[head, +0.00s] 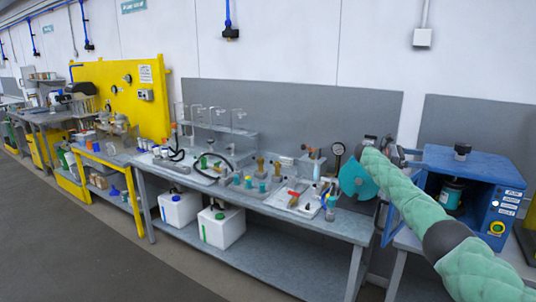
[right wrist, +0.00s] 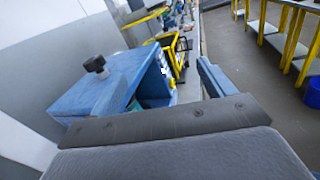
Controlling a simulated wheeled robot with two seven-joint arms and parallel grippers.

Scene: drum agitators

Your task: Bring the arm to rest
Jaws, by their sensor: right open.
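My right arm, in a green quilted sleeve, reaches in from the lower right of the head view. Its gripper (head: 386,146) is at the left of the blue cabinet (head: 487,170), partly hidden by the arm. The right wrist view shows the dark gripper body (right wrist: 170,122) across the bottom, with its jaws apart and nothing seen between them. The blue cabinet also shows there (right wrist: 92,92), with a black knob (right wrist: 95,63) on top. In the head view the cabinet is open at the front, and a dark teal-banded drum (head: 452,194) stands inside. My left gripper is not in view.
A yellow panel (head: 125,95) rises farther left. Open floor (head: 60,250) lies in front.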

